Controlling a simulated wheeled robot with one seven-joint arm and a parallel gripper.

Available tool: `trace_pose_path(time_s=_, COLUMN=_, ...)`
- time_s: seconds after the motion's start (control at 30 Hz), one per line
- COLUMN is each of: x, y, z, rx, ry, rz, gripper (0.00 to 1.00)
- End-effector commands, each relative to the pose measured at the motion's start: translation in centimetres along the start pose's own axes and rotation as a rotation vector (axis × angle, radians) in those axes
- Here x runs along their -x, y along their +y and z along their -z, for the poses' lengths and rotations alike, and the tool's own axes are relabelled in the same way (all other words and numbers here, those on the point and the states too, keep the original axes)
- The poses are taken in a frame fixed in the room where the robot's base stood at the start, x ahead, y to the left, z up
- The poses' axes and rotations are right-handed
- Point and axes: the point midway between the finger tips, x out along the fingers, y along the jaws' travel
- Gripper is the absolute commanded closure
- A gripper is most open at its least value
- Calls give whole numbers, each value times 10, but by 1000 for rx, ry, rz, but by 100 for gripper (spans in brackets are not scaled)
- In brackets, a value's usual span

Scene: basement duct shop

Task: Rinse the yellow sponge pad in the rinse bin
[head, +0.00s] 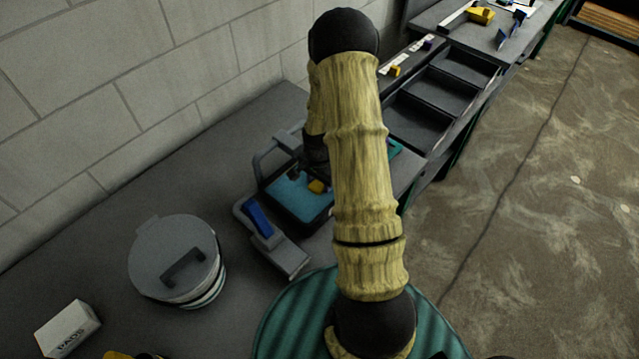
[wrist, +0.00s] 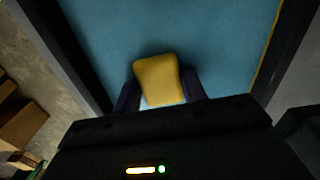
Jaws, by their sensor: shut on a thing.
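The yellow sponge pad (wrist: 158,80) is between the two dark fingers of my gripper (wrist: 160,90), which is shut on it. In the wrist view it shows against the blue, water-like surface inside a dark-walled bin, which I take as the rinse bin (wrist: 72,50). I cannot tell whether the pad touches the surface. In the head view the pad (head: 317,186) is a small yellow patch over the bin (head: 283,210). My arm hides the bin's right side and most of my gripper there.
A grey tool with a blue part (head: 275,238) lies just in front of the bin. A lidded grey bucket (head: 160,250) and a white box marked PADS (head: 68,329) stand on the bench to the left. Black trays (head: 440,92) lie beyond at the upper right. A block wall backs the bench.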

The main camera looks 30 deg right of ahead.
Motion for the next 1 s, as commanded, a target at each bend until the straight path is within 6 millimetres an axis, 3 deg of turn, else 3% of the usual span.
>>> trace_pose_path(time_s=0.27, x=0, y=1, z=-1, rx=0, ry=-4, rz=-4, gripper=77)
trace_pose_path(time_s=1.0, x=49, y=0, z=0, rx=0, ry=0, rz=-1, gripper=77)
